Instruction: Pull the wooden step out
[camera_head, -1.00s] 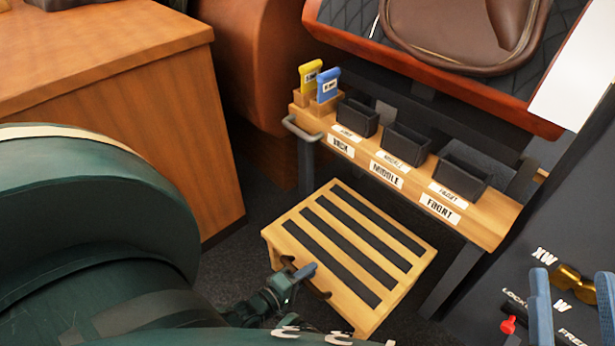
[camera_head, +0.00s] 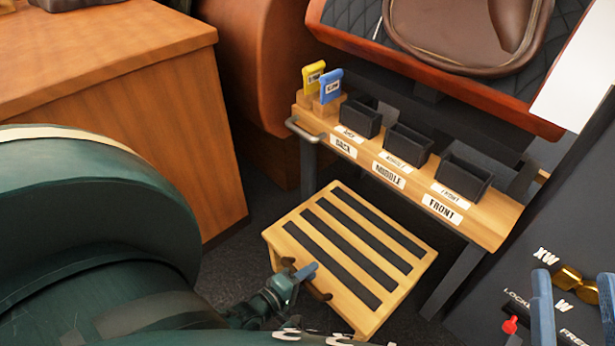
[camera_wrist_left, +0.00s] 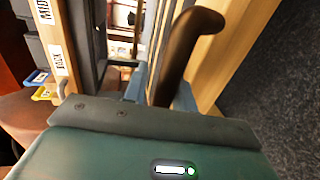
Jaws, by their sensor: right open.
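The wooden step (camera_head: 318,275), with dark grip strips across its light top, stands on the floor below the wooden ledge. A dark brown handle is on its near side; the handle (camera_wrist_left: 186,48) shows large in the left wrist view. My left gripper (camera_head: 299,277) is at this handle. In the left wrist view its two blue fingers (camera_wrist_left: 160,92) lie on either side of the handle and appear shut on it. My right gripper (camera_head: 573,312) is at the lower right of the head view, open and empty, far from the step.
The wooden ledge (camera_head: 480,226) carries black bins and a yellow and a blue tag; its legs stand behind and right of the step. A wooden cabinet (camera_head: 190,140) is at the left. A dark panel (camera_head: 560,230) is at the right. Dark carpet (camera_head: 238,270) is bare left of the step.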

